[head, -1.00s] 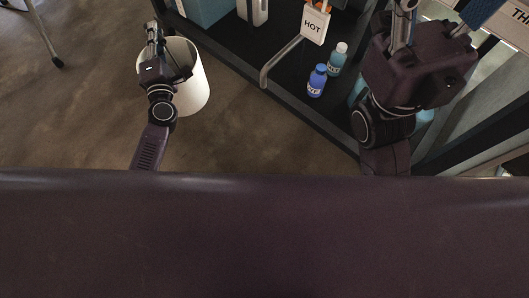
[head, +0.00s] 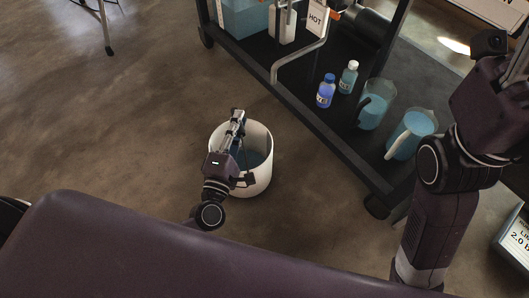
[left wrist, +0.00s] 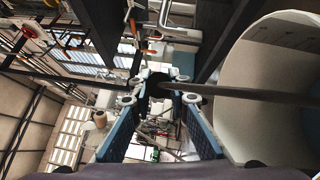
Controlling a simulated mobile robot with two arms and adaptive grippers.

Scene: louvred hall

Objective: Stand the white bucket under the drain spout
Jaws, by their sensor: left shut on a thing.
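The white bucket (head: 264,178) is upright, open side up, left of the cart in the head view. My left gripper (head: 238,125) is over it and shut on it. In the left wrist view the fingertips (left wrist: 150,88) close on a thin bar beside the bucket (left wrist: 255,80), apparently its handle. I cannot tell whether the bucket touches the floor. A bent grey pipe (head: 296,57), apparently the drain spout, juts from the cart beside the HOT tag (head: 318,18); the bucket is not under it. My right gripper (head: 500,45) is partly out of frame; its fingers cannot be read.
The black cart shelf (head: 335,125) holds a blue bottle (head: 325,92), a teal bottle (head: 348,78) and two blue jugs (head: 374,105) (head: 410,135). A cart wheel (head: 376,206) stands at its near corner. Open floor (head: 130,130) lies left of the cart. A sign (head: 515,240) is at lower right.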

